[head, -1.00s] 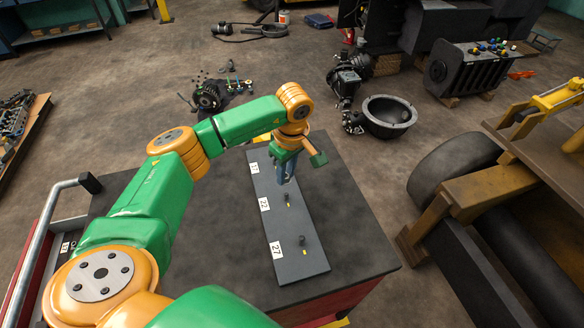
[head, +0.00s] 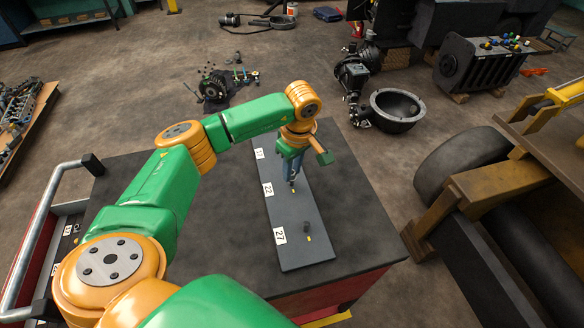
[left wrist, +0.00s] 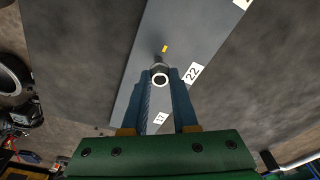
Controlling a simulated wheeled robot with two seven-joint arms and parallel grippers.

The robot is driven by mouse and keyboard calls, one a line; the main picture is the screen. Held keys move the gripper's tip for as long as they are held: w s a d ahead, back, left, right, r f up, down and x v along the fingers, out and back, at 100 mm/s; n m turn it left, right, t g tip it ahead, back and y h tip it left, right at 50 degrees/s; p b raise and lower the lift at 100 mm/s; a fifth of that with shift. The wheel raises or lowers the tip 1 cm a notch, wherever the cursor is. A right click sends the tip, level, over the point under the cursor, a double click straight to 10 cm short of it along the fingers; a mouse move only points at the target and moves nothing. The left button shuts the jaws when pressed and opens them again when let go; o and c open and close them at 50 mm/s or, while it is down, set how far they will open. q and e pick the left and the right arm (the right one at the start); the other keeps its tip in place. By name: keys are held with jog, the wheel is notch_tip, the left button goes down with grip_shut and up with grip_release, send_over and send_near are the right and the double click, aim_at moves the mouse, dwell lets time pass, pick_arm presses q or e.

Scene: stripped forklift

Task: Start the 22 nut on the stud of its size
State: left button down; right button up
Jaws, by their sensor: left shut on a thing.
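A dark board (head: 291,213) with labels 17, 22 (head: 268,189) and 27 (head: 280,236) lies on the cabinet top. My left gripper (head: 291,180) points down at the board beside the 22 label and hides most of the stud there. A grey stud (left wrist: 161,61) shows close behind the ring, near the 22 label (left wrist: 193,72). I cannot tell whether nut and stud touch. The 27 stud (head: 306,228) stands bare. My right gripper is not in view.
The dark cabinet top (head: 200,258) is clear around the board. A metal rail (head: 45,222) runs along its left side. A yellow machine with a tyre (head: 459,158) stands to the right. Loose parts, including a round housing (head: 398,108), lie on the floor behind.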

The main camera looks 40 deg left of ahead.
pick_arm(q)
jog(key=shift+f+b, duration=1)
jog(key=shift+f, duration=0.2)
jog(key=m+b, duration=0.1)
jog(key=m, duration=0.1)
jog(key=f+m+b, duration=0.1)
jog(key=m, duration=0.1)
jog(key=shift+a+f+t, duration=0.1)
jog(key=shift+a+t, duration=0.1)
jog(key=shift+t, duration=0.1)
jog(key=m+b, duration=0.1)
jog(key=m, duration=0.3)
jog(key=m+h+b, duration=0.1)
jog(key=m, duration=0.3)
jog(key=shift+a+t, duration=0.1)
jog(key=shift+t, duration=0.2)
jog(key=m, duration=0.2)
jog(key=r+m, duration=0.1)
jog(key=m, duration=0.1)
jog(key=shift+s, duration=0.15)
jog(key=c, duration=0.9)
grip_release()
jog(key=shift+p, duration=0.3)
jog(key=shift+r, duration=0.1)
